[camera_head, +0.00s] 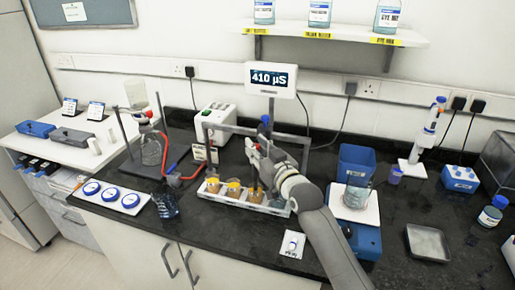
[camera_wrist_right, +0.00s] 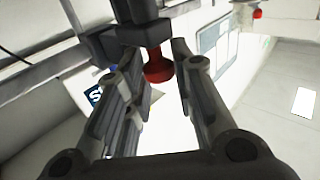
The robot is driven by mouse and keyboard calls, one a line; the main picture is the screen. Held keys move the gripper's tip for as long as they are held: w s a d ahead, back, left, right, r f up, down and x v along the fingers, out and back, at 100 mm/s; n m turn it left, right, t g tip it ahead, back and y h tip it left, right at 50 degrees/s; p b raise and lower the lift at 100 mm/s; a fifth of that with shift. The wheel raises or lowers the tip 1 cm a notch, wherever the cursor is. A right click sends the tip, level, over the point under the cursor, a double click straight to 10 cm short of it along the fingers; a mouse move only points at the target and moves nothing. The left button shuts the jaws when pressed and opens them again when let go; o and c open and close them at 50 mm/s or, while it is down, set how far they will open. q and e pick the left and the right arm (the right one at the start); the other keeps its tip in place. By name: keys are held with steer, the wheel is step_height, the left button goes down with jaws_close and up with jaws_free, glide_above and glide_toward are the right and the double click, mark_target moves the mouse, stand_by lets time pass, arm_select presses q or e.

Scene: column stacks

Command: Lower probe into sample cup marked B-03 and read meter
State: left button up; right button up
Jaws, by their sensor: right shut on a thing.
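The meter (camera_head: 272,79) stands on a post at the back and its display reads 410 µS. Several sample cups with amber liquid, including one at the left end (camera_head: 213,186), stand in a white rack (camera_head: 240,203). Their labels are too small to read, so I cannot tell which is B-03. My right gripper (camera_head: 256,152) is above the rack, shut on what looks like the probe (camera_head: 257,178), whose dark shaft hangs over the cups. I cannot tell whether its tip is in a cup. In the right wrist view, a red-ended part shows between the fingers (camera_wrist_right: 158,90).
A grey frame (camera_head: 228,128) spans the rack. A clamp stand with a flask (camera_head: 151,150) and red tubing is left. A balance with a beaker (camera_head: 355,196) is right of my arm. A white tile with a round item (camera_head: 292,244) lies in front.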

jaws_close()
step_height(320, 180, up, 6)
steer(key=p, duration=0.5)
steer(key=shift+r, duration=0.25)
steer(key=o, duration=0.8)
jaws_free()
steer(key=shift+r, duration=0.1)
steer(key=shift+o, duration=0.8)
steer(key=shift+d+f, duration=0.1)
steer(key=shift+f, duration=0.1)
steer(key=v, duration=1.2)
